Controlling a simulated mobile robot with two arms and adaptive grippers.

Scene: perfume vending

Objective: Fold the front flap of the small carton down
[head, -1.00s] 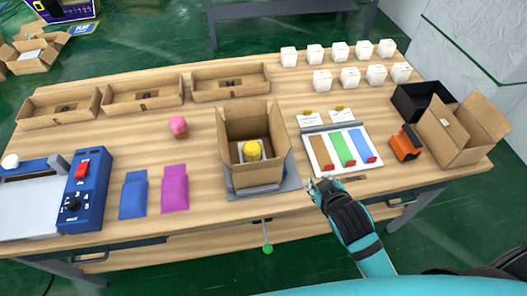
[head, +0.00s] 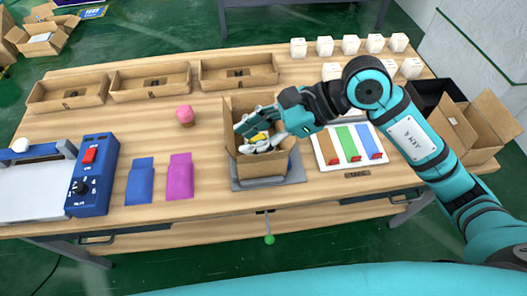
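The small brown carton (head: 257,170) stands open on a grey plate (head: 240,185) near the table's front edge, with a yellow-topped item (head: 259,136) inside. Its back and side panels stand up. The front panel faces me, and I cannot tell where its flap lies. My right gripper (head: 254,134) is over the carton's opening, coming in from the right. Its fingers look spread, with the yellow item showing between them. The gripper and wrist hide part of the carton's right side and opening. My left gripper is not in view.
A larger open carton (head: 478,128) stands at the far right. Blue (head: 140,183) and magenta (head: 180,178) pouches lie left. A pink-topped item (head: 185,115) stands behind them.

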